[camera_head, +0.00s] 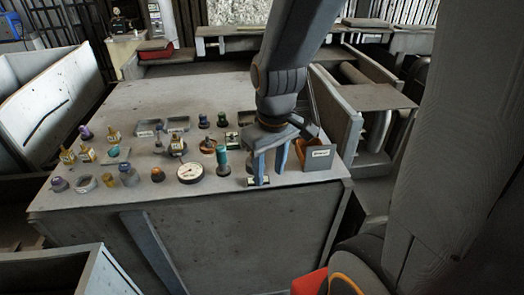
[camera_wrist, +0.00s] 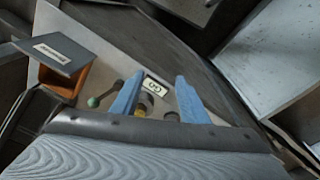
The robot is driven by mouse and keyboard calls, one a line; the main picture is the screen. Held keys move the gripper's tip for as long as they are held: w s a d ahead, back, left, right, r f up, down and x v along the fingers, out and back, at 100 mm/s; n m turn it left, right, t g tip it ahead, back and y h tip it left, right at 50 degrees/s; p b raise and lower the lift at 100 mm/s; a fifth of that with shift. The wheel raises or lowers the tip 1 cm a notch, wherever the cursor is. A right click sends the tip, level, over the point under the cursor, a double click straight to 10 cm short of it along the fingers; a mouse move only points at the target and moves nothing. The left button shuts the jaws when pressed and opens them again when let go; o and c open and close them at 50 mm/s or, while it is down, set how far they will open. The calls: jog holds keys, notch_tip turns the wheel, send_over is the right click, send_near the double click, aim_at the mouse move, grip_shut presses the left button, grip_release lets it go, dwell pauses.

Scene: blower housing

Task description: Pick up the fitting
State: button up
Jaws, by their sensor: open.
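My gripper (camera_head: 266,172) is open, its blue fingers pointing down at the table's front right part. In the wrist view my gripper (camera_wrist: 160,78) shows a gap between its fingers. A small brass-coloured part (camera_wrist: 146,99), possibly the fitting, shows in that gap, partly hidden by the left finger and the gripper body. A small white label plate (camera_wrist: 156,86) lies just beyond it, and also shows by the fingers in the head view (camera_head: 259,181). Several other brass fittings stand on the table, among them one at the left (camera_head: 68,155) and one near the middle (camera_head: 177,146).
An orange box with a grey labelled front (camera_head: 318,158) stands right of my gripper, and shows in the wrist view (camera_wrist: 57,53). A round dial gauge (camera_head: 190,172) and a teal-topped part (camera_head: 222,160) stand to the left. The table's front edge is close.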

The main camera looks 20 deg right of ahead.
jog(key=w+r+n, duration=0.1)
jog(key=w+n, duration=0.2)
jog(key=n, duration=0.4)
jog(key=w+r+n, duration=0.2)
jog(key=w+n, duration=0.2)
jog(key=n, duration=0.3)
jog(key=w+r+n+g+p, duration=0.1)
jog(key=w+n, duration=0.2)
jog(key=n, duration=0.3)
jog(key=shift+w+d+r+n, duration=0.25)
jog(key=shift+d+r+n, duration=0.05)
jog(key=shift+r+n, duration=0.1)
jog(key=shift+w, duration=0.1)
jog(key=shift+f+n, duration=0.3)
jog(key=shift+f, duration=0.05)
jog(key=shift+w+a+f+p, duration=0.15)
jog(key=shift+f+p, duration=0.55)
jog(key=shift+f, duration=1.05)
jog(key=shift+a+f+p, duration=0.15)
jog(key=shift+f+p, duration=0.5)
jog(key=shift+f, duration=1.1)
grip_shut()
